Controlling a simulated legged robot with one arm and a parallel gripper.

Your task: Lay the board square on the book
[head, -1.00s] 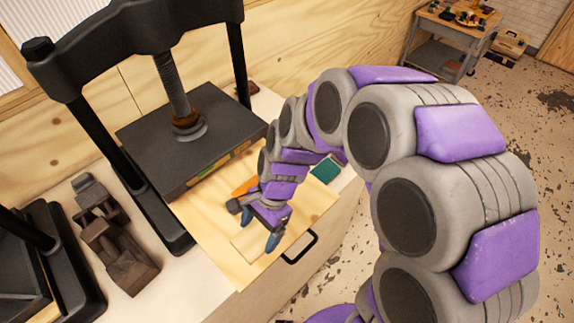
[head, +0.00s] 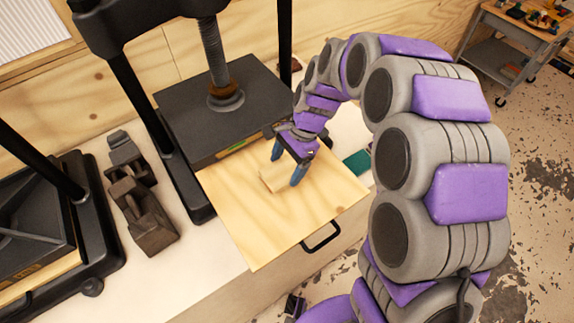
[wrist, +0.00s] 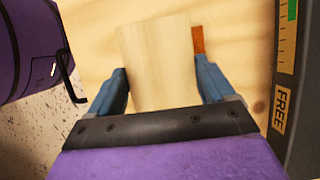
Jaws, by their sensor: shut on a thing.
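The board, a pale wooden rectangle (head: 276,179), is between the fingers of my gripper (head: 287,170), over the plywood shelf near the press. In the wrist view the board (wrist: 155,55) reaches forward between the two blue fingers, which are shut on it. An orange strip (wrist: 198,40) shows just past the right finger, beside the board's edge; most of it is hidden, and I cannot tell whether it is the book. A teal flat item (head: 358,162) lies at the right of the shelf. How high the board is above the shelf I cannot tell.
The plywood shelf (head: 250,225) juts out from the black press (head: 222,112), its front left bare, with a black handle (head: 321,236) at its front edge. The press's plate, marked FREE (wrist: 280,108), is close on the right. A dark metal tool (head: 140,205) stands at left.

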